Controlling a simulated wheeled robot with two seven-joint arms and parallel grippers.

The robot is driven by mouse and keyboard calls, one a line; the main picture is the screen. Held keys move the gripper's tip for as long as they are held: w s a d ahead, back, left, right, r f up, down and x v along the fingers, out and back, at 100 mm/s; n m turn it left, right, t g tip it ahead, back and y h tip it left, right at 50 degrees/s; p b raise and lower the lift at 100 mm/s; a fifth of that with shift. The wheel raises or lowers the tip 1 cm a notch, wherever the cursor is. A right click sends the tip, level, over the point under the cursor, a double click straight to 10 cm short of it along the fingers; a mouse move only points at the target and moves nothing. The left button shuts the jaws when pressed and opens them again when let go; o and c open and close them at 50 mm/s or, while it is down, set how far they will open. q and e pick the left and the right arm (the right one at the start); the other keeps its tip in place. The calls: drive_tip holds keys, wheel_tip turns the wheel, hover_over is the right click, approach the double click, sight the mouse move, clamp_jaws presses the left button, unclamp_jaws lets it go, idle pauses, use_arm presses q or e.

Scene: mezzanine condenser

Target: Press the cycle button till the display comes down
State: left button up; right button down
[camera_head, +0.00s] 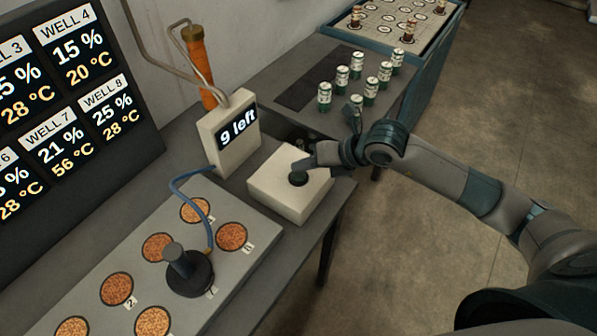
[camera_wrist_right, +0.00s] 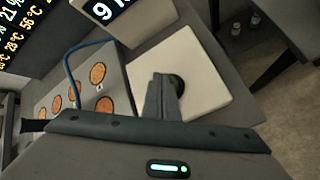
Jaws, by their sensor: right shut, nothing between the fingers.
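The cycle button (camera_head: 298,178) is a dark round knob on top of a pale square box (camera_head: 277,198) near the table's right edge. Behind it stands a pale display (camera_head: 238,137) reading "9 left". My right gripper (camera_head: 304,165) is shut and empty, its fingertips at the button; whether they touch it I cannot tell. In the right wrist view the shut fingers (camera_wrist_right: 163,90) cover part of the button (camera_wrist_right: 177,84) on the box (camera_wrist_right: 203,73). My left gripper is not in view.
A panel with numbered wells (camera_head: 262,228) and a dark knobbed piece (camera_head: 188,270) with a blue hose lies at front left. A large readings screen (camera_head: 60,130) stands at left. Several green-white cans (camera_head: 342,78) stand on the table behind. An orange-handled tool (camera_head: 199,65) is near the wall.

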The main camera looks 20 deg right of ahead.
sight(303, 175)
drive_tip(key=shift+f+b, duration=0.5)
drive_tip(key=shift+f, duration=0.1)
idle(0.5)
drive_tip(key=shift+r, duration=0.15)
drive_tip(key=shift+r+p, duration=0.65)
drive_tip(key=shift+r, duration=0.25)
drive_tip(key=shift+r+p, duration=1.55)
drive_tip(key=shift+r, duration=0.95)
